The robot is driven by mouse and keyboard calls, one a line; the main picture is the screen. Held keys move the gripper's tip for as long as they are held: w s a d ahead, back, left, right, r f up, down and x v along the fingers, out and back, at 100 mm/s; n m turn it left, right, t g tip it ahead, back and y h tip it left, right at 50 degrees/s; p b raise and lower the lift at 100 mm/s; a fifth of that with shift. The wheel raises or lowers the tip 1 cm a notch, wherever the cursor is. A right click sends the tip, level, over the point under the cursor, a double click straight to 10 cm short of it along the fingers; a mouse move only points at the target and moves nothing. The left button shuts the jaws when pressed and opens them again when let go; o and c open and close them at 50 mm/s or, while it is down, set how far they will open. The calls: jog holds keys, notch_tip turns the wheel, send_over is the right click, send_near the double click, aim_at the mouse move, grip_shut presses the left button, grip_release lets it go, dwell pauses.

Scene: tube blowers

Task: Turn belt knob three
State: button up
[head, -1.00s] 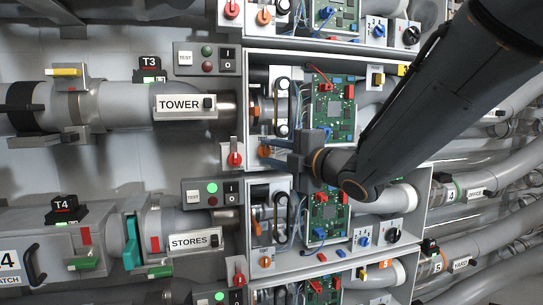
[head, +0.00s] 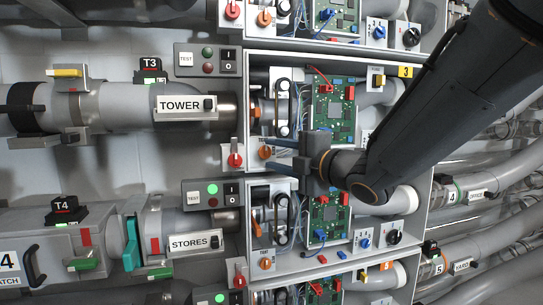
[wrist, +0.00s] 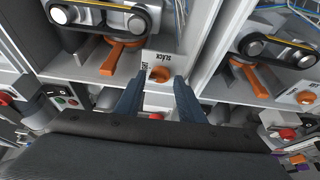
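Belt knob three (head: 264,153) is a small orange knob on the lower left of unit 3, the TOWER unit (head: 340,56). In the wrist view, the orange knob (wrist: 159,74) sits on a pale plate, below the word SLACK. My gripper (head: 270,152) points left at the knob in the head view. Its two dark fingers are apart, one on each side of the knob in the wrist view (wrist: 157,81), with nothing clamped. I cannot tell whether the fingertips touch the plate. The knob's exact setting is unclear.
A belt on pulleys (wrist: 100,17) and an orange lever (wrist: 121,54) lie close by. A red switch (head: 235,159) is left of the knob. Unit 4, STORES, with its own orange knob (head: 265,263), lies below. A green circuit board (head: 335,108) is above my gripper.

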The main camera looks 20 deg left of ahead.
jog(key=v, duration=0.6)
jog(key=shift+s+b, duration=0.2)
jog(key=shift+b, duration=0.2)
jog(key=w+d+f+m+h+p, duration=0.25)
jog(key=d+f+m+h, duration=0.95)
jog(key=d+f+m, duration=0.6)
jog(key=s+d+f+m+g+h, duration=0.3)
jog(key=s+d+f+m+g, duration=0.2)
jog(key=s+d+f, duration=0.5)
jog(key=s+d+f+m+g, duration=0.1)
jog(key=s+m+g, duration=0.1)
jog(key=s, duration=0.4)
jog(key=s+d+f+m+g, duration=0.1)
jog(key=s+f+m+g, duration=0.1)
jog(key=s, duration=0.5)
jog(key=shift+d+m+g+p, duration=0.25)
jog(key=shift+m+g+p, duration=0.15)
jog(key=shift+m+g, duration=0.5)
jog(key=shift+f, duration=0.1)
